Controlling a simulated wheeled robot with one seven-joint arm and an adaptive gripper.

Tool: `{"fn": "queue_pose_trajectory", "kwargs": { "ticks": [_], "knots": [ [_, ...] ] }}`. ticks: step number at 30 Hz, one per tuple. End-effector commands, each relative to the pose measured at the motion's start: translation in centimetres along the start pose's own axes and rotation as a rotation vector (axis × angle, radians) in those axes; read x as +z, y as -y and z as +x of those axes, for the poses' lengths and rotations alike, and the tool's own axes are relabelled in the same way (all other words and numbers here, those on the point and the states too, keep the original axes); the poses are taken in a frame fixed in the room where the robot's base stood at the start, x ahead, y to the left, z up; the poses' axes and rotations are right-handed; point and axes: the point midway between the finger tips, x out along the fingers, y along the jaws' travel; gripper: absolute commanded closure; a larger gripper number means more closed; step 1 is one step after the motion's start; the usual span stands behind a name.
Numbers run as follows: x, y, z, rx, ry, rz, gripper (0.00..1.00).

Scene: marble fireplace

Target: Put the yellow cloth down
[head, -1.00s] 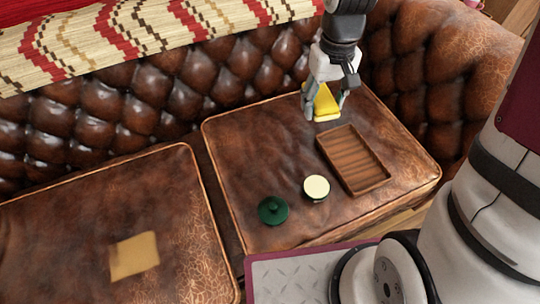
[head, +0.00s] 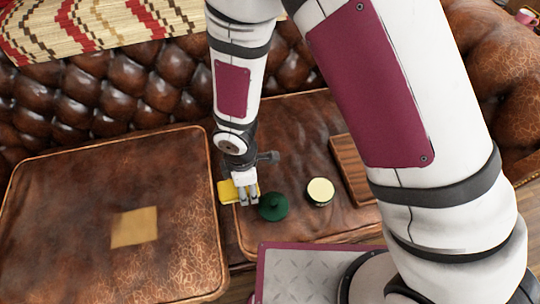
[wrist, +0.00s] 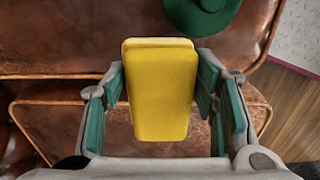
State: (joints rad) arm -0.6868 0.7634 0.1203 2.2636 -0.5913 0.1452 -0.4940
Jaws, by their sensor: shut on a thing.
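The yellow cloth (head: 227,192) shows as a thick, rounded block. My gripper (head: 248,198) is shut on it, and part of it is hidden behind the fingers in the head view. In the wrist view the yellow cloth (wrist: 160,88) stands between both finger pads. It is held over the left edge of the right seat cushion (head: 285,125), near the gap between the cushions. I cannot tell its exact height. A flat tan-yellow square (head: 134,227) lies on the left seat cushion (head: 60,200).
A dark green lidded round object (head: 273,207) sits just right of my gripper, and a cream-topped round tin (head: 320,192) beside it. A wooden tray (head: 350,170) is partly hidden by my arm. The left cushion is clear around the tan square.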

Motion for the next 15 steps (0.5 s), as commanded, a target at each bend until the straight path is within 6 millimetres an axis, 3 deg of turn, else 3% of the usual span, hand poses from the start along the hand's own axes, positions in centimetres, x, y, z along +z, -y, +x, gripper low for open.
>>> {"fn": "queue_pose_trajectory", "kwargs": {
  "ticks": [15],
  "knots": [
    [7.8,-8.2,1.1,0.001,-0.001,0.010,0.77]
  ]
}}
